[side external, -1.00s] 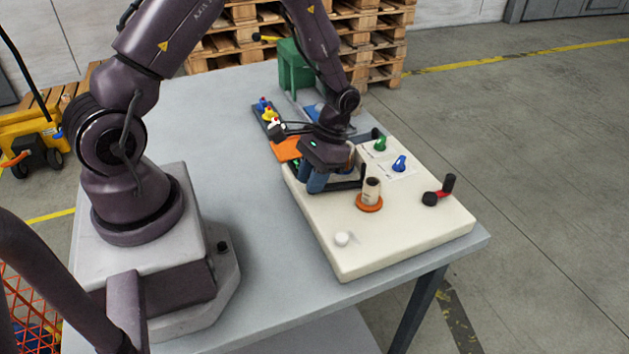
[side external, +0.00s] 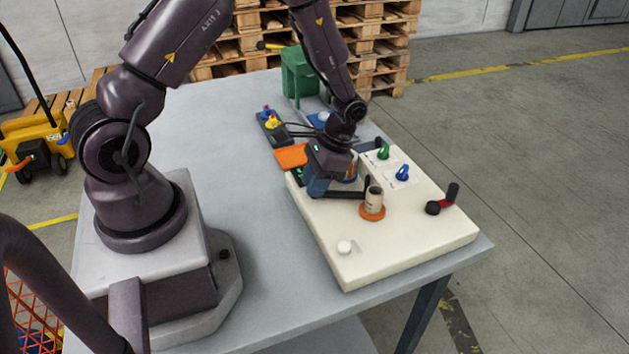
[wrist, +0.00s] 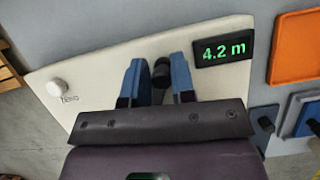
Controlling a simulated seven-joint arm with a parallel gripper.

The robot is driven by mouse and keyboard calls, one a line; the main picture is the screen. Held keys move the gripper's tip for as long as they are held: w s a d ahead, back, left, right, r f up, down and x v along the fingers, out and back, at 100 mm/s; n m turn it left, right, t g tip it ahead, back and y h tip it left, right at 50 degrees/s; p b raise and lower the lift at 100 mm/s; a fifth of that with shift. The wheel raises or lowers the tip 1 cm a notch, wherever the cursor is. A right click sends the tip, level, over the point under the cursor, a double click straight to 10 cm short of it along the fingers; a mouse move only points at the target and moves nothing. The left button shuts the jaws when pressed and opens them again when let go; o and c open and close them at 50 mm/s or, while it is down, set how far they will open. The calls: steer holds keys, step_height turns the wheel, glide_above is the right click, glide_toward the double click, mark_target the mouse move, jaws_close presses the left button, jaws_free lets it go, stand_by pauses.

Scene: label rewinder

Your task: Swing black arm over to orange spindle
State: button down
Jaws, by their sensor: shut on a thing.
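The black arm (side external: 343,194) is a thin bar low over the cream panel, with a short upright post at its right end, close beside the orange spindle. The orange spindle (side external: 372,214) has an orange round base and carries a pale tan core (side external: 374,199). My gripper (side external: 318,187) is at the bar's left end, left of the spindle. In the wrist view, the blue fingers of my gripper (wrist: 160,80) stand either side of a black knob (wrist: 161,68), which I take to be the black arm's end. The grip contact is partly hidden.
A display (wrist: 223,50) reads 4.2 m. An orange tray (side external: 291,156) lies behind the panel.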

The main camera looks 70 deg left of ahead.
steer(key=c, duration=1.1)
jaws_free()
steer(key=shift+w+a, duration=0.2)
steer(key=shift+a, duration=0.05)
steer(key=shift+o, duration=0.3)
steer(key=shift+s+d, duration=0.1)
steer(key=shift+r, duration=0.1)
steer(key=v, duration=1.2)
steer(key=shift+r, duration=0.4)
steer(key=s+d+r+t, duration=0.4)
steer(key=s+r+t, duration=0.1)
steer(key=s+r, duration=0.2)
steer(key=s+d+r+n+t, duration=0.1)
steer(key=s+d+r+t, duration=0.3)
steer(key=s+r, duration=0.4)
step_height(320, 180, up, 3)
steer(key=shift+s+d+f+t, duration=0.2)
steer(key=shift+s+t, duration=0.05)
steer(key=shift+t, duration=0.35)
